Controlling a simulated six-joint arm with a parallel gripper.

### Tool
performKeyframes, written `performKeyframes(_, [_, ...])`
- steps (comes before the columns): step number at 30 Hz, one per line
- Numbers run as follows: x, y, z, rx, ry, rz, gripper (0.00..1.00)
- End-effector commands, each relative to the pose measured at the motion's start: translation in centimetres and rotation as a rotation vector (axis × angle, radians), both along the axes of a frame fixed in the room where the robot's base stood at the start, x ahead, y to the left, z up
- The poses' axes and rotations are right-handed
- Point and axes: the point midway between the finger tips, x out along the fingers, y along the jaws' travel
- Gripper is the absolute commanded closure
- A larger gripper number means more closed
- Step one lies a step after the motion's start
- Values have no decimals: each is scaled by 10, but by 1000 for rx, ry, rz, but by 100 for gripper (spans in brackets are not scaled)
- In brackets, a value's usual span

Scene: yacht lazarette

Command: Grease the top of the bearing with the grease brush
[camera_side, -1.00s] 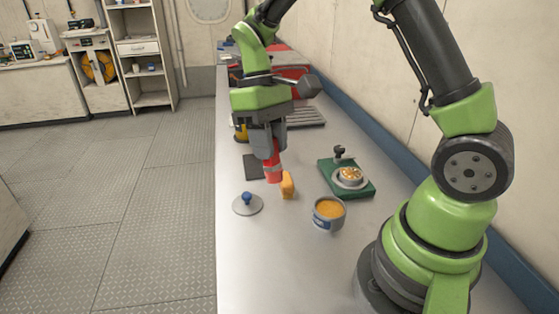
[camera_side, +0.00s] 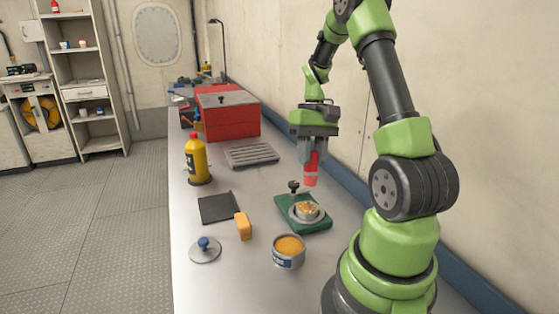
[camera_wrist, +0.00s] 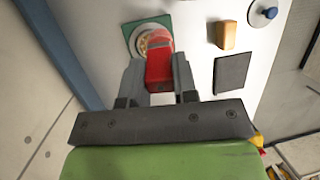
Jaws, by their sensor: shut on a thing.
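My gripper (camera_side: 313,152) is shut on the red handle of the grease brush (camera_side: 310,178), which points down. It also shows in the wrist view, with the red handle (camera_wrist: 159,68) between the two fingers. The bearing (camera_side: 307,210) is a pale ring with an orange-brown centre, seated on a green base (camera_side: 318,228) with a dark knob. The brush is just above the bearing in the side view; its bristles are too small to make out. The handle partly covers the bearing in the wrist view (camera_wrist: 145,40). An open tin of orange grease (camera_side: 288,257) stands in front of the base.
A lid with a blue knob (camera_side: 205,252), an orange block (camera_side: 243,228) and a dark pad (camera_side: 216,208) lie left of the base. A yellow bottle (camera_side: 197,160), a grey slatted tray (camera_side: 251,156) and a red toolbox (camera_side: 229,116) stand farther back. The wall runs close along the right.

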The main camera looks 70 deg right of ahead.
Motion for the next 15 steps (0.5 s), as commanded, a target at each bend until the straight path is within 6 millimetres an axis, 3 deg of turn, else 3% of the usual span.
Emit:
performKeyframes(8, [-9,-7,-8,2,2,-38,100])
performKeyframes(15, [-9,-7,-27,4,3,-36,100])
